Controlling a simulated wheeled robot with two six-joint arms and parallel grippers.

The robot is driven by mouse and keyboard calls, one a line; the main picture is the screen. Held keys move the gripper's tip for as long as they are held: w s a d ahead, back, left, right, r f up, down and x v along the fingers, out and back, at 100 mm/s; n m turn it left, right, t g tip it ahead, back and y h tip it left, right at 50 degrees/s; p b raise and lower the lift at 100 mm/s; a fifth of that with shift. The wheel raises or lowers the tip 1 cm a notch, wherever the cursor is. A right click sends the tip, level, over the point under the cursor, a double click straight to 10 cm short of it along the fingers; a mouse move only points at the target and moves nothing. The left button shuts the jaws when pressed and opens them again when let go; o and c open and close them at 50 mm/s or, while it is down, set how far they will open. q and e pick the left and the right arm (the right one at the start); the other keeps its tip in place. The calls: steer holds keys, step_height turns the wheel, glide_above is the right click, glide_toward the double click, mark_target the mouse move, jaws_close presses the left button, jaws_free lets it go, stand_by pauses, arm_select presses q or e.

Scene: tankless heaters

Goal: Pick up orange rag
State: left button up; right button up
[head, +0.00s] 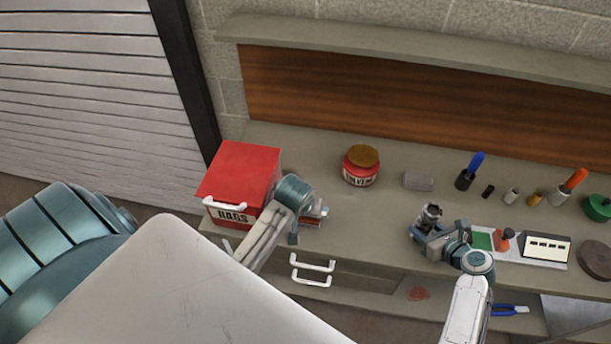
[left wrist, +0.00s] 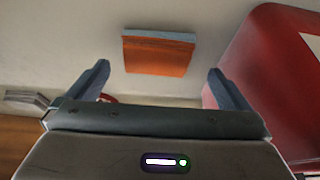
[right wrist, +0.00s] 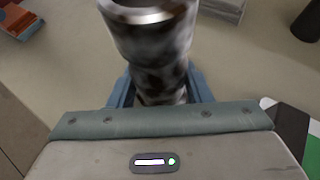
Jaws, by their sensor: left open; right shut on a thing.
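A folded orange cloth with a grey-blue edge (left wrist: 157,55), which looks like the orange rag, lies on the bench. In the left wrist view it is ahead of and between the fingertips of my left gripper (left wrist: 156,84), which is open, empty and apart from it. In the head view the cloth (head: 316,217) shows partly behind my left arm, just right of the red RAGS box (head: 238,172). My right gripper (head: 427,230) is shut on a mottled metal cylinder (right wrist: 150,50), which also shows in the head view (head: 431,213).
A red jar (head: 361,168) with a brown lid and a grey block (head: 417,180) stand further back. Several screwdrivers and small items are at the right. An orange-red patch (head: 418,294) and blue pliers (head: 509,310) lie lower down. Bench between the arms is clear.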

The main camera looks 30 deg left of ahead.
arm_select(q)
steer(key=x, duration=0.4)
steer(key=shift+w+f, duration=0.25)
steer(key=shift+w, duration=0.1)
steer(key=c, duration=0.9)
step_height(320, 180, up, 10)
steer(key=o, duration=0.5)
steer(key=shift+c, duration=1.5)
